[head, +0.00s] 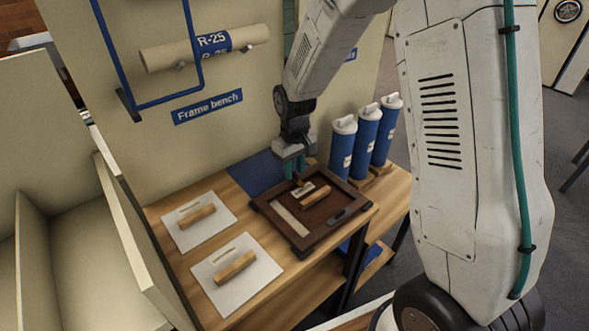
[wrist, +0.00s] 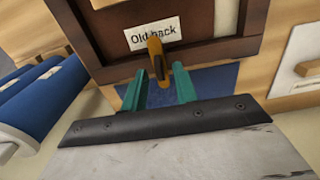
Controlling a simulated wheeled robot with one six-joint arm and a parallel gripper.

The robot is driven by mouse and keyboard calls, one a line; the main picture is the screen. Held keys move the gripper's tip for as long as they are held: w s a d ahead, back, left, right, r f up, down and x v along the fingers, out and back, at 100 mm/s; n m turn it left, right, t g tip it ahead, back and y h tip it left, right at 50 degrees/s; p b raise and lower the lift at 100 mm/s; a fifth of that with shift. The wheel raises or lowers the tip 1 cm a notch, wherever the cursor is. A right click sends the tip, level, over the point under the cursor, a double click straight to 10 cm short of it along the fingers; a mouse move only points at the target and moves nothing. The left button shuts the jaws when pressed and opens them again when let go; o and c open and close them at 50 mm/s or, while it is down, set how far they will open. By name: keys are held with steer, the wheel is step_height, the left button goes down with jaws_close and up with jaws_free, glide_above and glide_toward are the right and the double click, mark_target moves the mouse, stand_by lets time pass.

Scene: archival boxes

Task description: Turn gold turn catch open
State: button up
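The gold turn catch (wrist: 156,55) shows in the wrist view at the edge of a dark brown frame (wrist: 108,52), beside a white label reading "Old back" (wrist: 137,40). The catch points down the picture, across the frame's rim. In the head view the frame (head: 278,228) lies on the wooden bench. My gripper (wrist: 160,78) has its two teal fingers apart, one on each side of the catch's lower end, with visible gaps; contact cannot be made out. In the head view my gripper (head: 293,170) is over the frame's back edge, and the catch is tiny there.
Several blue tubes with white caps (head: 367,135) stand right of the frame. Two white sheets with wooden handles (head: 222,226) lie on its left. A blue mat (head: 250,175) is behind it. The panel with the "Frame bench" sign (head: 208,107) rises at the back.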

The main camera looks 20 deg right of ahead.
steer(key=shift+f, duration=0.35)
jaws_close()
